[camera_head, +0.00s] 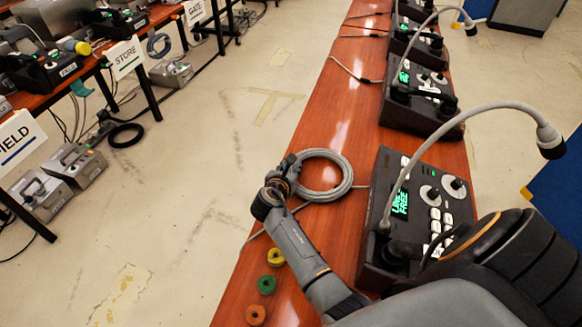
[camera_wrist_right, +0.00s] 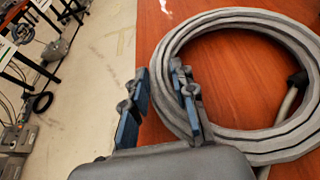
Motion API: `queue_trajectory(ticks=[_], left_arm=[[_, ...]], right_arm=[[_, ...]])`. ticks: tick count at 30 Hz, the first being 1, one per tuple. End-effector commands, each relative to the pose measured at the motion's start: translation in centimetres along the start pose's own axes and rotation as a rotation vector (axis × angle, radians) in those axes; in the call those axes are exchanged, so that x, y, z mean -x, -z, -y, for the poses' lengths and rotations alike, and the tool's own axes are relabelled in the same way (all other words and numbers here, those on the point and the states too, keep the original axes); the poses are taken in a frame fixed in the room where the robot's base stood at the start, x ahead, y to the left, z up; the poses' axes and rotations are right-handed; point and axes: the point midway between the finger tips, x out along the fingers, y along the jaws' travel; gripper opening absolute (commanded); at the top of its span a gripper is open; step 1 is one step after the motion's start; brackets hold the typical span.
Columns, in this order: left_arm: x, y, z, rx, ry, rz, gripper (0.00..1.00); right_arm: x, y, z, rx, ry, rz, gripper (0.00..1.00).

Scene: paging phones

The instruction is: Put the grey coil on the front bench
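The grey coil (camera_head: 334,156) is a thick ring of cable lying on the long red-brown bench (camera_head: 320,110), near its left edge and beside a phone console. In the right wrist view the coil (camera_wrist_right: 232,18) fills the right side. My right gripper (camera_head: 280,180) is at the coil's left side. My left gripper is not in view.
A phone console (camera_head: 425,200) with a gooseneck microphone stands right of the coil; more consoles stand farther back. Yellow (camera_head: 275,257), green (camera_head: 267,284) and orange (camera_head: 255,315) spools are near the bench's left edge. Tables with FIELD, STORE (camera_head: 125,57) and GATE signs stand at left.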

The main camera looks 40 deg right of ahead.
Motion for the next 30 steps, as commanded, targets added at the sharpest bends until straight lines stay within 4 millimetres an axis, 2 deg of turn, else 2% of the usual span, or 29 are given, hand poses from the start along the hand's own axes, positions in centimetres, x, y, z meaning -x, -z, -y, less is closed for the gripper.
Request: queue_trajectory(ticks=[1,3,13,24,30], left_arm=[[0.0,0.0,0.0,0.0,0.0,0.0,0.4],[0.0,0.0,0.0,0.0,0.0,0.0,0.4],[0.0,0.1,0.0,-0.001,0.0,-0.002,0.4],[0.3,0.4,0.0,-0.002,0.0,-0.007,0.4],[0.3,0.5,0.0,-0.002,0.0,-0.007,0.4]], right_arm=[[0.0,0.1,0.0,0.001,0.001,-0.002,0.39],[0.0,0.1,0.0,0.001,0.001,-0.001,0.47],[0.4,0.0,0.0,0.001,-0.001,0.0,0.47],[6.0,0.0,0.0,0.0,0.0,0.0,0.47],[7.5,0.0,0.0,0.001,0.001,0.0,0.47]])
